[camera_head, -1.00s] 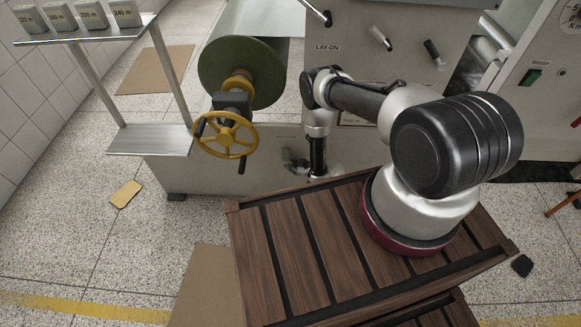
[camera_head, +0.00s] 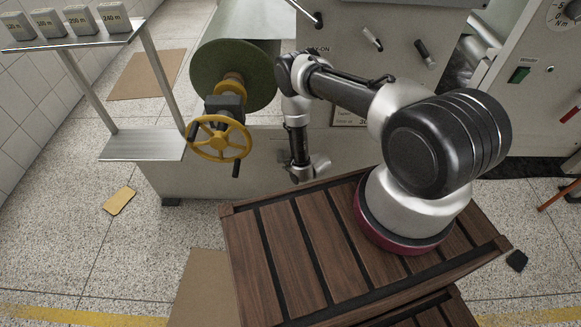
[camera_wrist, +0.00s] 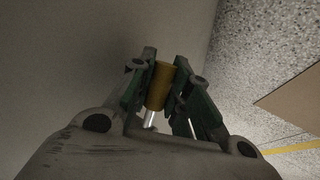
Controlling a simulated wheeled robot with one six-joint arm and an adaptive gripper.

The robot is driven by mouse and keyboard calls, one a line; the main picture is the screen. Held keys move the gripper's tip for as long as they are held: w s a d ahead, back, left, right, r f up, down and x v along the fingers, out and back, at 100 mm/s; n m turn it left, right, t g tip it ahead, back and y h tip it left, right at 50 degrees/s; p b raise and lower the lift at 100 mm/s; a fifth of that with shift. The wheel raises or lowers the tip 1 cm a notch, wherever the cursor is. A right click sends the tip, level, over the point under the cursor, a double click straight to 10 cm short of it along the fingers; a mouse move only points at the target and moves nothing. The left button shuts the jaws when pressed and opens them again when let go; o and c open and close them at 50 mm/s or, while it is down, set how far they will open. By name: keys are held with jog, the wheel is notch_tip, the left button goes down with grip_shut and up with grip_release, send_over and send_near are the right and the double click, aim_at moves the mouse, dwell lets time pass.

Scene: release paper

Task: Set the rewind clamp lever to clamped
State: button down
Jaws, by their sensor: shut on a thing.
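In the wrist view, my gripper (camera_wrist: 160,72) is shut on a yellow cylindrical grip (camera_wrist: 159,86). A thin silver rod (camera_wrist: 150,119) runs from the grip towards the wrist side. It looks like the handle of the rewind clamp lever, but its mounting and set position cannot be made out. In the head view, my gripper is small and dark beside the machine's pale lower panel (camera_head: 250,172), and the lever cannot be told apart there.
A yellow handwheel (camera_head: 221,138) and a green roll (camera_head: 235,72) are left of my arm. A slatted wooden platform (camera_head: 290,240) lies under my base. A metal shelf (camera_head: 140,146) stands at the left. Cardboard (camera_head: 203,290) lies on the open floor.

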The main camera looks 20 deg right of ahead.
jog(key=c, duration=1.6)
grip_release()
jog(key=v, duration=1.2)
jog(key=shift+s, duration=0.1)
